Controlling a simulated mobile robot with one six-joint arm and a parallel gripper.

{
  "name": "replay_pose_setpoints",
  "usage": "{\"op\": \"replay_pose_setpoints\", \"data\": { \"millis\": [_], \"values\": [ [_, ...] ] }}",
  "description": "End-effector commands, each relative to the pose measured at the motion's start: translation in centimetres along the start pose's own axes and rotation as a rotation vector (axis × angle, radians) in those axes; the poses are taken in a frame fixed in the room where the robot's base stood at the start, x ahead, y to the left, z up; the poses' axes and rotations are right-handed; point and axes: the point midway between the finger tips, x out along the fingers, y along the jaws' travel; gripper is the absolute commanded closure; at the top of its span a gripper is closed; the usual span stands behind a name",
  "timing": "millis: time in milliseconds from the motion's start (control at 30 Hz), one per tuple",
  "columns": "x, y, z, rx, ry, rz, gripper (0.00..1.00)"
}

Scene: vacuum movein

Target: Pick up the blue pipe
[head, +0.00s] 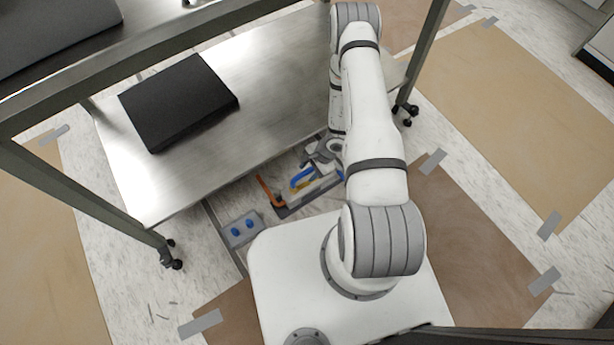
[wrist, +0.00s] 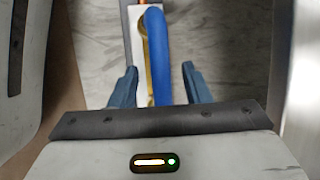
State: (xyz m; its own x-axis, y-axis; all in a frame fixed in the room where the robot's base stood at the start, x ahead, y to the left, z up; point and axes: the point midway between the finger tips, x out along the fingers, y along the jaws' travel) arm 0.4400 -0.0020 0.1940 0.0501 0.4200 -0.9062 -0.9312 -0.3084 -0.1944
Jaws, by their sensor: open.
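The blue pipe (wrist: 158,50) runs lengthwise between the two fingers of my gripper (wrist: 160,75) in the wrist view. My gripper is open, with a gap between each finger and the pipe; I cannot tell the height gap. In the head view the blue pipe (head: 301,177) lies in a low tray of parts on the floor by the lower shelf. My arm hides part of that area. A thin brass-yellow piece (wrist: 146,75) lies along the left side of the pipe in the wrist view.
An orange bar (head: 270,191) lies at the tray's left end. A grey block with two blue knobs (head: 242,230) stands left of it. The steel lower shelf (head: 270,95) carries a black box (head: 178,100). A table post (head: 80,200) stands at the left.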

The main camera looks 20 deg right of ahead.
Motion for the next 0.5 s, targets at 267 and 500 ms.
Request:
{"op": "replay_pose_setpoints", "data": {
  "millis": [267,500],
  "values": [
    [2.7,-0.1,-0.1,0.000,0.000,-0.001,0.57],
    [2.6,-0.1,-0.2,0.001,0.000,-0.001,0.66]
  ]
}}
